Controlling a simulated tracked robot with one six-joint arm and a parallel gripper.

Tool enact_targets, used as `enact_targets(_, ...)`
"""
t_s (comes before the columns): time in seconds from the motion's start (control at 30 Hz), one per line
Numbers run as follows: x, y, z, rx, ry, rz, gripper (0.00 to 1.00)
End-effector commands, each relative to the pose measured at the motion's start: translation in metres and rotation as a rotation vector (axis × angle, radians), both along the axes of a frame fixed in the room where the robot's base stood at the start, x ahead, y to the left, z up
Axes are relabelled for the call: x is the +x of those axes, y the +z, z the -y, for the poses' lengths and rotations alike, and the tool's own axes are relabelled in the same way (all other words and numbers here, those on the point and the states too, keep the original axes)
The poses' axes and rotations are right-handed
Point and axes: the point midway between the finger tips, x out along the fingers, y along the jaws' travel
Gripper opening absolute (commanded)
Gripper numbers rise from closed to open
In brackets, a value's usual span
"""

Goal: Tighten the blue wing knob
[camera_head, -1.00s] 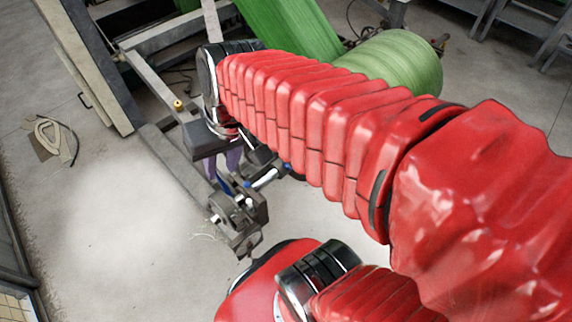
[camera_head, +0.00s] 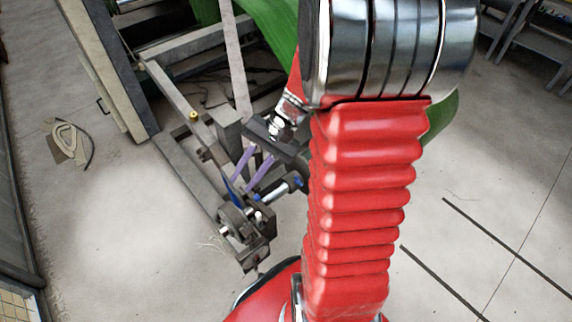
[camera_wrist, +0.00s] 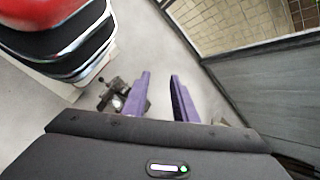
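My gripper (camera_head: 243,182) has two purple fingers, which also show in the wrist view (camera_wrist: 160,76). They stand apart with only floor visible between them, so it is open and empty. In the head view the fingers point down and left, above or in front of a dark metal bracket with a roller (camera_head: 232,221). Small blue parts (camera_head: 298,182) show beside a silver cylinder at the bracket's right; I cannot tell which is the wing knob. In the wrist view the metal mechanism (camera_wrist: 112,97) lies left of the fingers, with no blue knob clear.
A grey frame rail (camera_head: 185,165) with a yellow knob (camera_head: 193,115) runs toward the bracket. Green sheet (camera_head: 272,28) hangs behind. A tan scrap ring (camera_head: 68,140) lies on the floor at left. The floor at left and right is mostly clear.

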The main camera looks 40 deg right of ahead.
Motion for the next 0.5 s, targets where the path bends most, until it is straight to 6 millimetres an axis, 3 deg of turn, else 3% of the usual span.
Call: enact_targets(0.5, 0.028, -0.065, 0.064, 0.376, -0.376, -0.088, 0.26)
